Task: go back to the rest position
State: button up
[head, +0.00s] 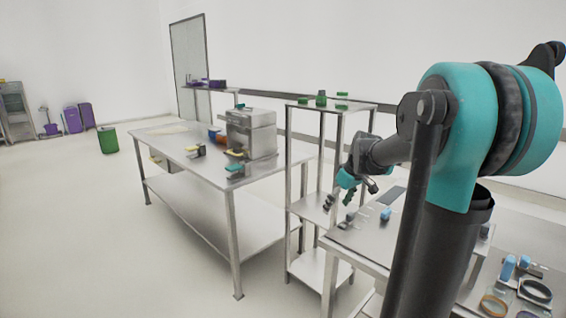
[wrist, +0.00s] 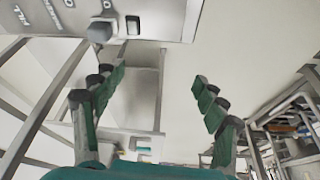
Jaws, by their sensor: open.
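My gripper (head: 352,190) is at the end of my grey and teal arm, in the middle right of the head view. It hangs between the narrow metal shelf stand and the near metal worktable. In the wrist view my gripper (wrist: 158,80) shows two green-padded fingers spread wide apart. Nothing is between them. Part of the near worktable is hidden behind my arm in the head view.
A narrow shelf stand (head: 294,153) with green items on top stands close to my gripper. The near worktable (head: 352,243) carries blue items and round rings. A long metal table (head: 165,145) holds a metal box (head: 250,135). A green bin (head: 108,140) stands on open floor at left.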

jog(key=s+f+m+h, duration=0.1)
jog(key=s+f+m, duration=0.1)
jog(key=s+f, duration=0.3)
jog(key=s+f+m, duration=0.2)
jog(key=s+f, duration=0.3)
jog(key=s, duration=0.6)
jog(key=s+f+m+h, duration=0.1)
jog(key=s+f+m, duration=0.2)
jog(key=s+f, duration=0.3)
jog(key=s, duration=0.3)
jog(key=shift+d+t+h, duration=0.3)
jog(key=shift+d+t, duration=0.05)
jog(key=shift+t, duration=0.05)
